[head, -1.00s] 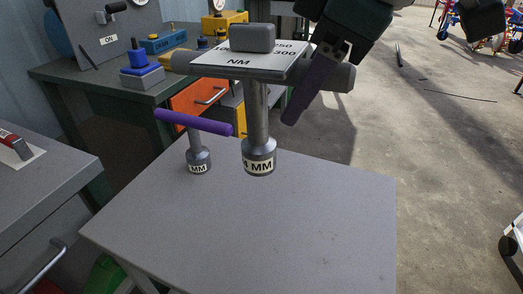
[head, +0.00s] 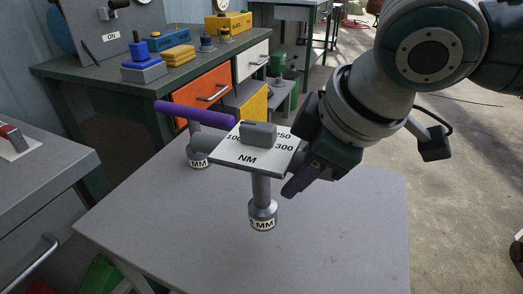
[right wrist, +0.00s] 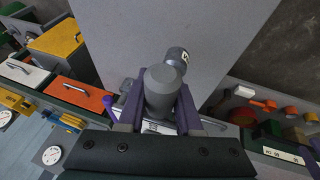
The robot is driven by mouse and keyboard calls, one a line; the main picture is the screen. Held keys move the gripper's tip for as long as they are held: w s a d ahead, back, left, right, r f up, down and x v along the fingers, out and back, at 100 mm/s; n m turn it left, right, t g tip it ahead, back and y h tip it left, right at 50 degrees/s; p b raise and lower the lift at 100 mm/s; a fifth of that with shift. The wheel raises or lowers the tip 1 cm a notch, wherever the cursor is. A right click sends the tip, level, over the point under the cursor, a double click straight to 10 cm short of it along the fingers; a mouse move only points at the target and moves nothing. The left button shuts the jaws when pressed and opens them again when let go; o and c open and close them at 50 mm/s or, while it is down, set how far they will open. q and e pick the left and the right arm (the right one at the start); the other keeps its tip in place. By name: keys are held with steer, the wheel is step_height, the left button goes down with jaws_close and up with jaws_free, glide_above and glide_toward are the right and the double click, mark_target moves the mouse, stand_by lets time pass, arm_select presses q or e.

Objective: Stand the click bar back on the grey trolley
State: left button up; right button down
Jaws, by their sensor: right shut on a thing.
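The click bar is the grey tool with a flat plate (head: 240,156) marked NM, a grey knob on top and a post down to a socket (head: 263,216) labelled MM. It looks upright in the head view. My right gripper (head: 300,180) is shut on the right end of its grey crossbar; the held end (right wrist: 162,88) shows between the purple fingers in the right wrist view. The grey trolley (head: 330,245) lies directly below. I cannot tell whether the socket touches its top. My left gripper is not in view.
A second tool with a purple handle (head: 200,113) stands on the trolley just left of the click bar, its post partly hidden. A workbench (head: 75,72) with drawers is behind at left, and a grey cabinet (head: 40,200) is at far left. The trolley's front and right are clear.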

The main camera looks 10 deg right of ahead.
step_height(320, 180, down, 6)
steer(key=shift+r+b, duration=0.1)
steer(key=shift+b, duration=0.25)
steer(key=c, duration=1)
jaws_free()
steer(key=o, duration=0.4)
